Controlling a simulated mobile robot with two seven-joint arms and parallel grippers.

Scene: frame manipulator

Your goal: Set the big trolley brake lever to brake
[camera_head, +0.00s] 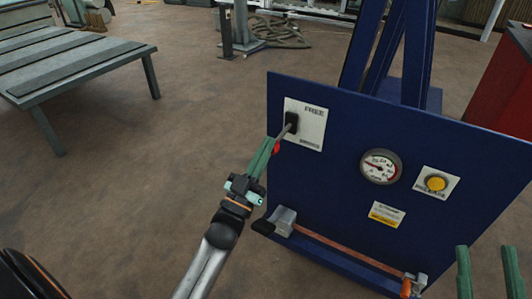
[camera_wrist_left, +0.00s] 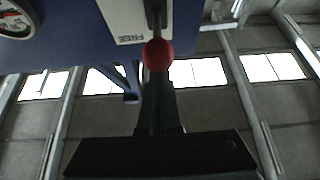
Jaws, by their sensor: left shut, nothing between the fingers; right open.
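The brake lever is a grey rod with a red knob (camera_head: 276,148) on a black mount (camera_head: 291,122). It sits on a white plate (camera_head: 313,127) marked FREE at the top, on the blue trolley panel (camera_head: 335,180). The lower label is too small to read. The lever sticks out from the panel, its knob low and left of the mount. My left gripper (camera_head: 268,145) is shut, its green fingertips right beside the knob. In the left wrist view the knob (camera_wrist_left: 157,54) is just past the fingertips; contact is unclear. My right gripper (camera_head: 488,248) is open and empty at lower right.
The panel also carries a pressure gauge (camera_head: 381,167), a yellow button (camera_head: 436,184) and a warning label (camera_head: 386,214). A clamp with a reddish bar (camera_head: 345,250) runs along its lower edge. A slatted table (camera_head: 75,65) stands at upper left. The floor between is clear.

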